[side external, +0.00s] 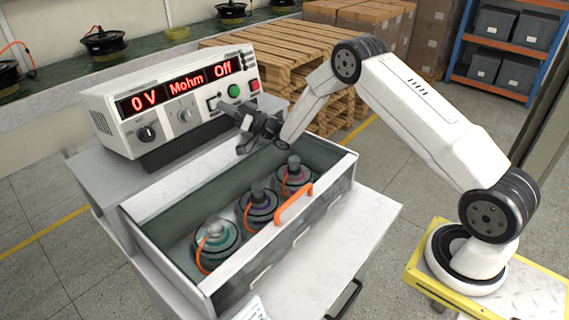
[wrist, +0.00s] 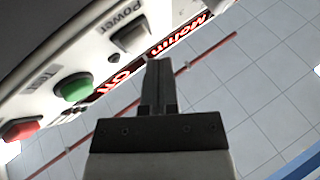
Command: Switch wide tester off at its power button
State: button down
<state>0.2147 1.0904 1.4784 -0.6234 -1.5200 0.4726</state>
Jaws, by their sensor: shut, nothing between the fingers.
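The wide tester (side external: 150,92) is a white box on the bench, its red display reading "0 V", "Mohm" and "Off". Its grey power button (wrist: 131,38), under the label "Power", shows in the wrist view at the upper middle. A green button (wrist: 73,88) labelled "Test" and a red button (wrist: 20,128) sit to its left on the panel. My gripper (side external: 222,106) is shut and empty, its tips close to the panel by the power button. In the wrist view the tips (wrist: 158,66) are just below and right of that button; I cannot tell whether they touch it.
An open grey enclosure (side external: 155,232) with an orange handle (side external: 293,204) stands in front of the tester and holds several hub motors (side external: 216,246). Wooden pallets (side external: 280,50) stand behind. The space above the enclosure is free apart from my arm.

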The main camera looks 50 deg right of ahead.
jog(key=shift+s+r, duration=0.2)
jog(key=shift+s, duration=0.6)
jog(key=shift+s+r, duration=0.2)
jog(key=shift+s, duration=0.6)
jog(key=shift+s+r, duration=0.2)
jog(key=shift+s, duration=0.6)
jog(key=shift+s, duration=0.1)
jog(key=s+r, duration=0.1)
jog(key=s, duration=0.5)
jog(key=shift+s+r, duration=0.3)
jog(key=shift+r, duration=0.1)
